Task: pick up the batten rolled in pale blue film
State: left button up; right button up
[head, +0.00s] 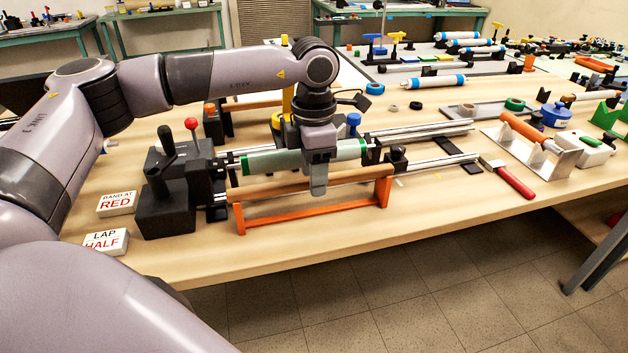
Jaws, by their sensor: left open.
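A long roll in pale grey-green film with green end bands (264,162) lies level between the black holders of a winding fixture (175,185). I cannot tell whether this is the batten rolled in pale blue film; its film looks more green than blue. My left gripper (319,185) points down over the roll's middle with open jaws. One finger shows in front of the roll and hides part of it; the other finger is hidden. My right gripper is not in view.
An orange stand (310,208) with a wooden bar is just in front of the roll. Metal rails (430,163) run right. A red-handled tool (512,182) lies near the front edge. White rolls with blue bands (437,82) lie farther back.

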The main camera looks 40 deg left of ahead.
pick_arm(q)
grip_shut()
jog(key=shift+r, duration=0.15)
